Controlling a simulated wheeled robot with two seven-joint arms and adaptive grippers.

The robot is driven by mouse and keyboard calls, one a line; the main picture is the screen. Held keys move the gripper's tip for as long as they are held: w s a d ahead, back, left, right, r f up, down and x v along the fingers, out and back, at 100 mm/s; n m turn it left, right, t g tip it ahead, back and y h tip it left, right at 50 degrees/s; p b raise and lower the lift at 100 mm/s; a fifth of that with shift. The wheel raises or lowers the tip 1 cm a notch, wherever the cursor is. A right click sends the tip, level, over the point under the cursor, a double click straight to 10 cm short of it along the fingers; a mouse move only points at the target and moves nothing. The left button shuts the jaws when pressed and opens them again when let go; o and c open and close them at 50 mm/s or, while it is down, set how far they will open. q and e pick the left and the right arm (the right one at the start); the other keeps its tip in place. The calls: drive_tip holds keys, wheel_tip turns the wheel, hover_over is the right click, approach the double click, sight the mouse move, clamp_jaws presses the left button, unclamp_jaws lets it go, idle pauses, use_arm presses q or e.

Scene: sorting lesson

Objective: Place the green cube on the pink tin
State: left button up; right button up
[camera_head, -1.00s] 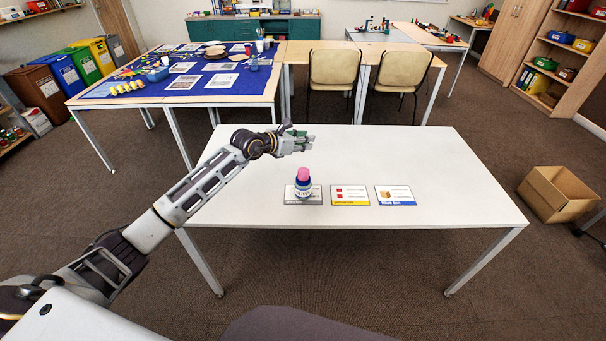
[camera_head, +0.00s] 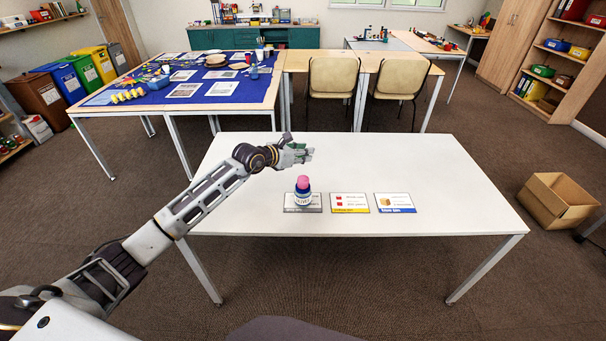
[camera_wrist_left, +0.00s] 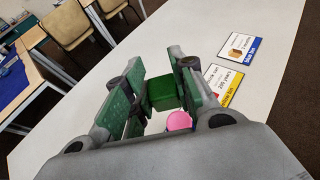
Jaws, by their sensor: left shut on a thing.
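The green cube (camera_wrist_left: 165,93) shows in the left wrist view between the green finger pads of my left gripper (camera_wrist_left: 160,92). In the head view this gripper (camera_head: 304,154) is shut and held above the white table (camera_head: 420,165), with the cube hard to make out from the fingers. The pink tin (camera_head: 303,183) is the rounded pink top of an upright stack with blue and white parts below. The gripper appears above and slightly behind it. In the left wrist view the pink top (camera_wrist_left: 179,121) shows just below the cube, apart from it. My right gripper is out of view.
The stack stands on a grey-edged card (camera_head: 315,205). A yellow-edged card (camera_head: 350,203) and a blue-edged card (camera_head: 395,203) lie to its right. The rest of the white table is clear. A cardboard box (camera_head: 557,200) is on the floor at right.

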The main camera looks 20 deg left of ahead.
use_arm(q)
hover_over(303, 178)
drive_tip(key=shift+s+f, duration=0.1)
drive_tip(key=shift+f, duration=2.2)
drive_tip(key=shift+f, duration=1.85)
drive_tip(key=o, duration=0.9)
drive_tip(key=shift+f, duration=0.1)
drive_tip(key=v, duration=1.2)
